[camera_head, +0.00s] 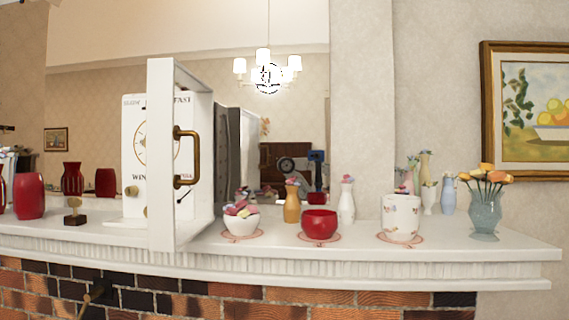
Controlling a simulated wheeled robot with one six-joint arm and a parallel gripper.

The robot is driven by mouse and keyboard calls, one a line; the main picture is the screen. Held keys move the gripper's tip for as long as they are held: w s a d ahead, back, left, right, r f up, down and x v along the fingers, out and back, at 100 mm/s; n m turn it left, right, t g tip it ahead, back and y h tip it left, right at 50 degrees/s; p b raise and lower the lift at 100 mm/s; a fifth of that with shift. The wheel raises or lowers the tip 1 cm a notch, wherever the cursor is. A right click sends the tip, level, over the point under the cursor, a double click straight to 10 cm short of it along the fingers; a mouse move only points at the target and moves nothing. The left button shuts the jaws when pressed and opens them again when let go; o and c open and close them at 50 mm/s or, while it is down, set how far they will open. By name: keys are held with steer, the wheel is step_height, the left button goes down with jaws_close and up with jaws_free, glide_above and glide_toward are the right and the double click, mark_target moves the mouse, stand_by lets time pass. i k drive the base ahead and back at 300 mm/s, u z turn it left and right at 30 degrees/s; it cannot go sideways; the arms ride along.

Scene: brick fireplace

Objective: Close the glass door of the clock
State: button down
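The clock (131,190) is a white box with a dial and dark lettering, standing on the mantel left of centre. Its glass door (160,150) has a white frame and stands open, swung out toward me and seen at a steep angle. The door frame covers part of the dial. A brass handle (185,158) shows at the door, in front of the clock face. My gripper is not in view, so its distance from the door and handle cannot be told.
On the white mantel (440,262), right of the door, stand a bowl (241,222), a red bowl (320,224), a white pot (401,217) and several vases. Red vases (29,195) and a small trophy-like piece (74,212) stand left. A mirror (300,110) is behind.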

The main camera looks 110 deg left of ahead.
mark_target(162, 73)
steer(key=i, duration=1.5)
steer(key=u, duration=4.1)
steer(key=k, duration=0.4)
steer(key=u, duration=0.8)
steer(key=i, duration=0.85)
steer(key=z, duration=0.75)
